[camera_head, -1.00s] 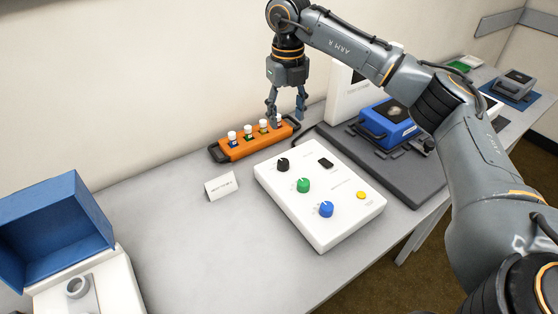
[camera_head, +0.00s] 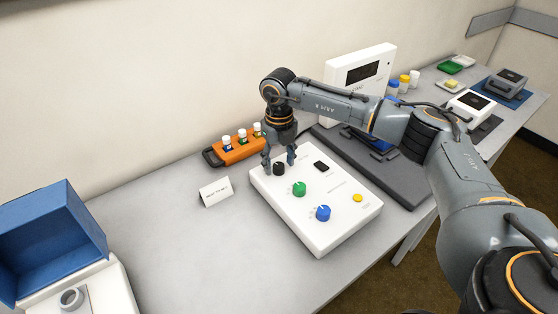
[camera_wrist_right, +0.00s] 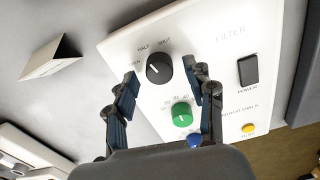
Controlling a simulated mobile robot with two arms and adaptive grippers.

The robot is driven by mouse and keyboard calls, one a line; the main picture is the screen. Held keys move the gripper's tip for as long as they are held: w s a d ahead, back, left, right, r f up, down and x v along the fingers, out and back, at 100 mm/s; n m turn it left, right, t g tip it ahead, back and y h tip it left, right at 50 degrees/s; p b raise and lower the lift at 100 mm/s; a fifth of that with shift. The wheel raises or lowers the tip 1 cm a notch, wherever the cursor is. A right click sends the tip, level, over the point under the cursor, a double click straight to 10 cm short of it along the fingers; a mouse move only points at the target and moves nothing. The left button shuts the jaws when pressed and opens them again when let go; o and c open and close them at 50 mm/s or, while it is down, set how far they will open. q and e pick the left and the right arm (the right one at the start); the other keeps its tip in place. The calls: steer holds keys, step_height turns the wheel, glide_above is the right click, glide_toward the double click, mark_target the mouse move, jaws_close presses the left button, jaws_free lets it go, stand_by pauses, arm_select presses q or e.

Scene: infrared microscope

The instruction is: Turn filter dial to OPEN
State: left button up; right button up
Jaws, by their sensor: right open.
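The white control box (camera_head: 335,225) lies on the bench with a black dial (camera_head: 279,169), a green dial (camera_head: 299,188) and a blue dial (camera_head: 323,213). My right gripper (camera_head: 278,163) is open and points down over the black dial, one finger on each side. I cannot tell whether the fingers touch it. My left gripper is out of view.
An orange rack (camera_head: 238,151) with white-capped vials stands just behind the box. A small white card (camera_head: 215,191) stands to its left. A dark grey platform (camera_head: 400,185) lies to its right. A blue open-lidded case (camera_head: 50,240) is at far left. The bench between is clear.

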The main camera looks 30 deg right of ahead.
steer(key=shift+f, duration=0.35)
jaws_close()
steer(key=shift+n, duration=0.3)
steer(key=n+b, duration=0.1)
steer(key=n, duration=0.2)
steer(key=shift+n+b, duration=0.3)
steer(key=shift+b, duration=0.05)
steer(key=shift+r+n+b, duration=0.1)
steer(key=shift+n+b, duration=0.55)
steer(key=shift+n, duration=1.65)
steer(key=shift+w, duration=0.1)
